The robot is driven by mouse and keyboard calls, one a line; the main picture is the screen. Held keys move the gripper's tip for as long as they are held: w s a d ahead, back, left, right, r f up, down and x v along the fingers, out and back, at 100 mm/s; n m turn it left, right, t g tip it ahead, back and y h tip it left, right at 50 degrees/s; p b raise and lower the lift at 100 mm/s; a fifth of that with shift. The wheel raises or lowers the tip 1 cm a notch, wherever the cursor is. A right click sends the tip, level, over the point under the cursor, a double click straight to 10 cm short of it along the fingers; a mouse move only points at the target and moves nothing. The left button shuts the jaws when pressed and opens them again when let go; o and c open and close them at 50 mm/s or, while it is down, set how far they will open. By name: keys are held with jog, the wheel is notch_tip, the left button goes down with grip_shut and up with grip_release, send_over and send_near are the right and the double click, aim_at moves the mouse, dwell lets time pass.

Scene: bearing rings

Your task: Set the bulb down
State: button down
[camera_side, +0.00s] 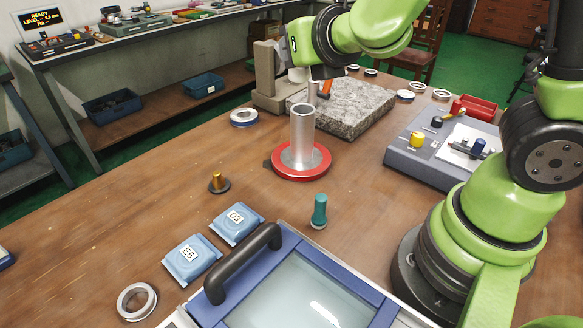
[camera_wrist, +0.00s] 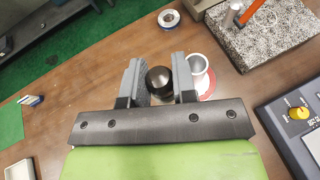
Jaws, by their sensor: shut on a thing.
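A round black bulb (camera_wrist: 159,80) sits between the two grey fingers of my gripper (camera_wrist: 158,74) in the wrist view. The fingers are shut on it. In the side view the end of my arm hangs above the far part of the bench, and the bulb cannot be made out there. A steel cylinder on a red round base (camera_side: 301,161) stands upright on the bench. In the wrist view its open top (camera_wrist: 196,65) shows just right of the fingers. What lies directly under the bulb is hidden.
A granite block (camera_side: 352,108) with a stand is behind the cylinder. A grey panel (camera_side: 436,160) is right. Bare wood lies left of the cylinder.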

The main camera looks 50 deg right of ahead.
jog(key=shift+a+r+n+y, duration=0.3)
jog(key=shift+a+r+n, duration=0.05)
jog(key=shift+n, duration=0.05)
jog(key=w+d+f+m+g+h, duration=0.2)
jog(key=d+f+m+g+h, duration=0.35)
jog(key=d, duration=0.65)
jog(key=s+d+f+m+g+h, duration=0.2)
jog(key=s+d+f+m+g, duration=0.1)
jog(key=d+f+m, duration=0.1)
jog(key=s+d+f+m+g+h, duration=0.2)
jog(key=s+d+f+m+g, duration=0.1)
jog(key=d, duration=0.5)
notch_tip(320, 180, down, 3)
jog(key=shift+s+d+r+m+g, duration=0.15)
jog(key=shift+s+m+g, duration=0.25)
jog(key=shift+m+g, duration=0.6)
jog(key=shift+m+t, duration=0.25)
notch_tip(320, 180, down, 10)
jog(key=shift+r, duration=0.1)
jog(key=c, duration=0.9)
grip_release()
